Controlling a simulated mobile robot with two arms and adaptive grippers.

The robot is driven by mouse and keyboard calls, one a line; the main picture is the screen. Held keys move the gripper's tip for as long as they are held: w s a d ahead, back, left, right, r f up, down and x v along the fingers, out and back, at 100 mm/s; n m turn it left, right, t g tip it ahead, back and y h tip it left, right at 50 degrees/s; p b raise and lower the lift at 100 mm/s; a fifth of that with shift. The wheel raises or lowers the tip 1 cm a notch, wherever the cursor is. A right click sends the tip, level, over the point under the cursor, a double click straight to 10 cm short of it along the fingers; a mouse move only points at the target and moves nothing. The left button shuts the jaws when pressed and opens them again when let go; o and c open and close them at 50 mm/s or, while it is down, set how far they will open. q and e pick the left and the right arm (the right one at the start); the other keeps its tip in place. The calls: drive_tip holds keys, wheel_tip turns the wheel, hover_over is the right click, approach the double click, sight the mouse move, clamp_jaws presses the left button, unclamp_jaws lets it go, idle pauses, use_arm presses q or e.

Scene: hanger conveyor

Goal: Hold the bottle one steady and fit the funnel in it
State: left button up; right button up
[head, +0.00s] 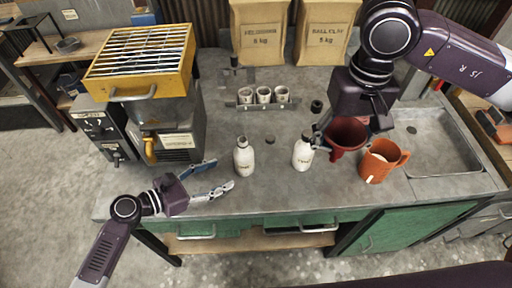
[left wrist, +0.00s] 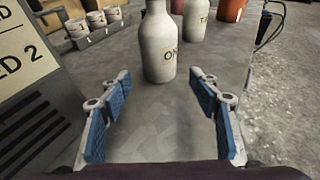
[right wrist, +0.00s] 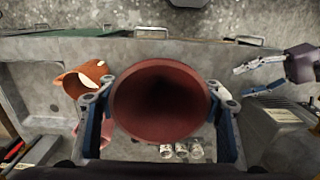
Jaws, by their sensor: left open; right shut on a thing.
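The dark red funnel (head: 346,138) is right of a second white bottle (head: 303,153). My right gripper (right wrist: 162,100) is shut on the funnel, with a finger on each side and its wide mouth (right wrist: 160,98) facing the wrist camera. I cannot tell whether the funnel's tip touches the counter.
An orange jug (head: 380,163) stands right of the funnel, before the sink (head: 440,155). A rack with three cups (head: 263,104) is behind the bottles. A yellow-topped machine (head: 140,66) stands at the left. The counter's front strip (head: 280,195) is clear.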

sight(236, 167)
use_arm(q)
drive_tip(key=shift+w+d+f, duration=0.1)
drive_tip(key=shift+w, duration=0.05)
use_arm(e)
drive_tip(key=shift+s+a, duration=0.4)
drive_tip(key=shift+a, duration=0.1)
use_arm(q)
drive_tip(key=b+x, duration=0.1)
drive_tip(key=x, duration=0.6)
drive_tip(key=shift+w+d+b, duration=0.1)
drive_tip(key=shift+b, duration=0.3)
use_arm(e)
drive_tip(key=shift+w+d+f, duration=0.15)
drive_tip(key=shift+f, duration=0.7)
use_arm(q)
drive_tip(key=shift+w+d, duration=0.2)
drive_tip(key=shift+d, duration=0.2)
drive_tip(key=shift+w+d+f, duration=0.15)
drive_tip(key=shift+w+d, duration=0.05)
drive_tip(key=shift+c, duration=0.6)
drive_tip(key=c, duration=0.6)
drive_tip(key=shift+c, duration=0.2)
